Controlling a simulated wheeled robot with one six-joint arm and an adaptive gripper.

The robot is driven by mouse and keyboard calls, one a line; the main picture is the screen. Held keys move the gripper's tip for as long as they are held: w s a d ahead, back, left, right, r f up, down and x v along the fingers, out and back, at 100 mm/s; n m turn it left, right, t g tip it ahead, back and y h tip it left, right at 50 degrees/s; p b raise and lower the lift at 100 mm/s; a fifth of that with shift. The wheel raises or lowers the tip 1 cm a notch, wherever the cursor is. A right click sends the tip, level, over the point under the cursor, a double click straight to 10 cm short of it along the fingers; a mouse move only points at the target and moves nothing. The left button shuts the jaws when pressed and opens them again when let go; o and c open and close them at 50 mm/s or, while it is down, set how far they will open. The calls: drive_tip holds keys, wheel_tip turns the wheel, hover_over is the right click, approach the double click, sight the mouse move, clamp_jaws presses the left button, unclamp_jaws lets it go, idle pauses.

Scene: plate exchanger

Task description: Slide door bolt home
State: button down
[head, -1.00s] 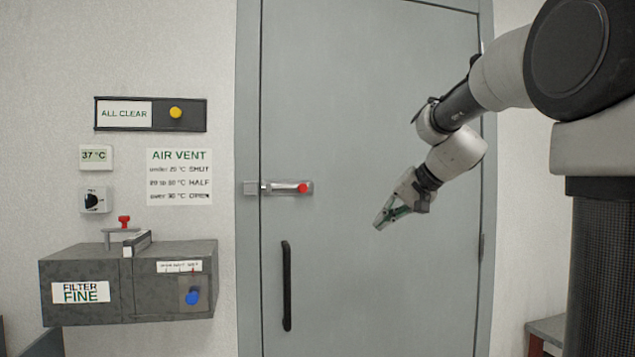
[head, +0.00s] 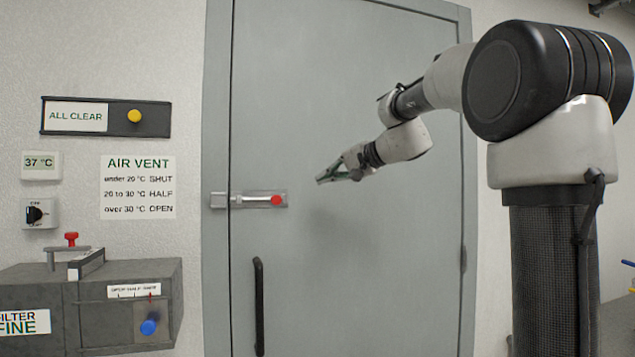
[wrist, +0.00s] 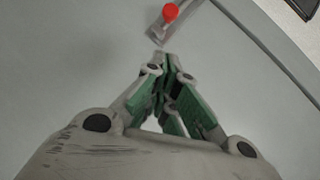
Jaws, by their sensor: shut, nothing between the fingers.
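The grey door (head: 345,110) stands closed in its frame. The door bolt (head: 250,199) is a pale horizontal bar on a plate at the door's left edge, with a red knob (head: 276,200) at its right end. A grey keeper (head: 217,200) sits on the frame to its left; I cannot tell whether the bar's tip is inside it. My gripper (head: 320,181) is shut and empty, to the right of the knob and slightly higher in the picture, apart from it. In the wrist view the red knob (wrist: 170,12) shows just beyond the gripper's fingertips (wrist: 166,60).
A black vertical door handle (head: 259,305) is below the bolt. On the left wall are an ALL CLEAR panel (head: 105,117), an AIR VENT sign (head: 138,187), a 37 °C display (head: 41,165), a dial switch (head: 39,213) and a grey filter box (head: 125,290).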

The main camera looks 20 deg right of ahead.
sight(266, 197)
drive_tip(key=x, duration=0.3)
drive_tip(key=s+a+x, duration=0.1)
drive_tip(key=x, duration=0.3)
drive_tip(key=a+f+x, duration=0.1)
drive_tip(key=x, duration=0.2)
drive_tip(key=shift+a, duration=0.15)
drive_tip(key=shift+a+f, duration=0.15)
drive_tip(key=shift+a, duration=0.05)
drive_tip(key=a, duration=0.4)
drive_tip(key=shift+a, duration=0.3)
